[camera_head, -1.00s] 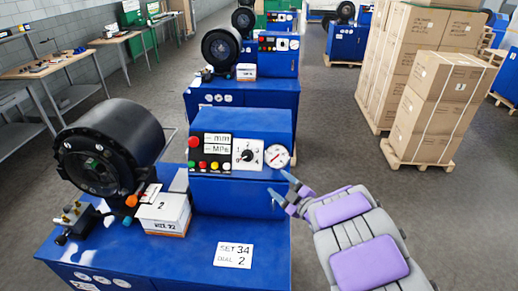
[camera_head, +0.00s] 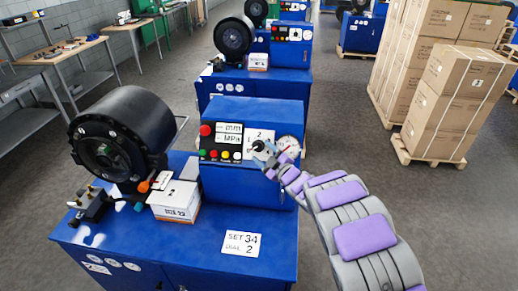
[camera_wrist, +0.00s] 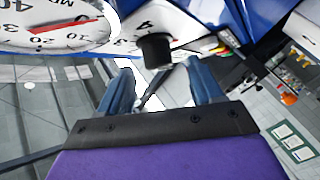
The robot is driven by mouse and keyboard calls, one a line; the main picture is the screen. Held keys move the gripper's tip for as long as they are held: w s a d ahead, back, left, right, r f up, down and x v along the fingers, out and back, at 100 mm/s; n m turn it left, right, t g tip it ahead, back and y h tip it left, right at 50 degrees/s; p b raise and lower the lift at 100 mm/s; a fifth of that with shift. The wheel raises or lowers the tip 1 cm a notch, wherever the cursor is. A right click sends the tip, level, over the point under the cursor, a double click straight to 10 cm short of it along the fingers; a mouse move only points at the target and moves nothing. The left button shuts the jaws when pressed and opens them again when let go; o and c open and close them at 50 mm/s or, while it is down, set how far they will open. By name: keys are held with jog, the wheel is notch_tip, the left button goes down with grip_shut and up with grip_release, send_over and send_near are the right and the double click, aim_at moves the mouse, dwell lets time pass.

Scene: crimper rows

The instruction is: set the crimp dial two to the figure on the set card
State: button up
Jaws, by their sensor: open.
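The crimp dial, a black knob on a white numbered plate, is on the blue machine's front panel; its knob (camera_wrist: 155,50) shows in the wrist view, and its plate (camera_head: 258,134) is partly covered in the head view. My gripper (camera_head: 264,153) is at the dial in the head view. In the wrist view my gripper (camera_wrist: 160,82) is open, its blue fingers spread below the knob, with nothing between them. I cannot tell whether they touch it. The set card (camera_head: 241,243) lies on the blue bench and reads SET 3.4, DIAL 2.
A pressure gauge (camera_head: 289,145) sits right of the dial and looms large in the wrist view (camera_wrist: 50,25). Coloured buttons (camera_head: 221,155) are left of the dial. A white box (camera_head: 175,200) and the black crimper head (camera_head: 125,135) stand left. Carton stacks (camera_head: 452,100) stand right.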

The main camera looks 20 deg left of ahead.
aim_at(259, 149)
jog(key=shift+x, duration=1.75)
jog(key=shift+w+d, duration=0.1)
jog(key=shift+c, duration=0.3)
jog(key=c, duration=1)
jog(key=shift+f, duration=0.15)
